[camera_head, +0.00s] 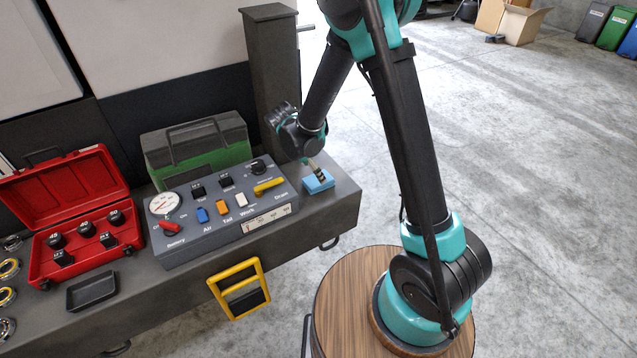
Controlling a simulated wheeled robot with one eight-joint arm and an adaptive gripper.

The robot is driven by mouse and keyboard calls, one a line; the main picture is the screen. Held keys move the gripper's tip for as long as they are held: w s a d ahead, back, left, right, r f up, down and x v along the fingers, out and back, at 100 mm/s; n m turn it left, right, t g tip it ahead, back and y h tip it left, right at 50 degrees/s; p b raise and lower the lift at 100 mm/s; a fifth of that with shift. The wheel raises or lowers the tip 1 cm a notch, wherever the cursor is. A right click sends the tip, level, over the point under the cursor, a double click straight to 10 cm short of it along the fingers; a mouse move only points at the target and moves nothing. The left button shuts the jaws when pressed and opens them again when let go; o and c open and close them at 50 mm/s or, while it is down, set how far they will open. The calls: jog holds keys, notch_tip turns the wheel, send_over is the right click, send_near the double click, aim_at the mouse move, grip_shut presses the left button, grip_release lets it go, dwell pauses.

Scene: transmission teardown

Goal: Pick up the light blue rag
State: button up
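The light blue rag (310,185) lies as a small folded block on the right end of the dark workbench, just right of the control box. My gripper (319,177) points down from my arm, and its fingertips are at the rag, overlapping its top in the camera_head view. The fingers hide part of the rag. I cannot tell whether they touch or pinch it, or how far apart they are.
A grey control box (235,222) with gauge, switches and yellow lever stands close left of the rag. Behind are a green toolbox (197,150) and a dark post (272,75). An open red case (70,215) and black tray (92,290) are further left.

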jog(key=shift+x, duration=2.7)
jog(key=shift+f, duration=0.25)
jog(key=c, duration=1)
jog(key=shift+c, duration=0.2)
jog(key=shift+r, duration=0.15)
notch_tip(320, 180, up, 20)
jog(key=shift+r, duration=0.15)
